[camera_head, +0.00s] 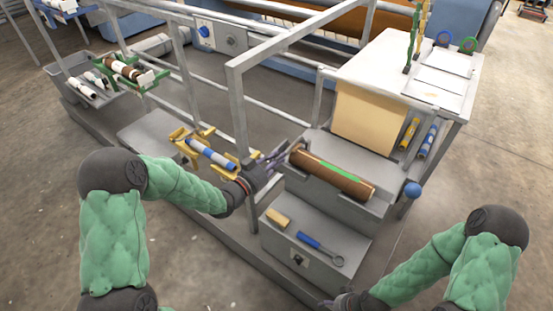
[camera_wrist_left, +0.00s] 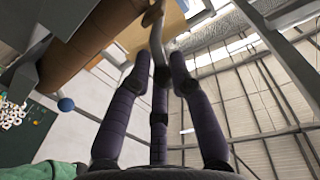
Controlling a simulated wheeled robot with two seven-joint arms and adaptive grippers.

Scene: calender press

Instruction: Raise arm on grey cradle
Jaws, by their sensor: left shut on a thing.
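The grey cradle (camera_head: 300,185) holds a brown roll (camera_head: 318,170) with a green stripe, lying along it. The roll also shows at upper left in the left wrist view (camera_wrist_left: 92,42). My left gripper (camera_head: 278,156) is at the cradle's left end, close to the roll's end. In the left wrist view its dark fingers (camera_wrist_left: 155,65) are closed around a slim grey curved bar (camera_wrist_left: 157,40), which looks like the cradle's arm. Where the bar joins the cradle is hidden. My right gripper (camera_head: 345,302) is at the bottom edge, mostly cut off, away from the cradle.
A blue ball knob (camera_head: 413,189) sticks out right of the cradle. A wrench with a blue handle (camera_head: 318,247) and a tan block (camera_head: 278,218) lie on the step below. A yellow cradle (camera_head: 186,150) is left of my left gripper. A grey frame post (camera_head: 238,110) stands close by.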

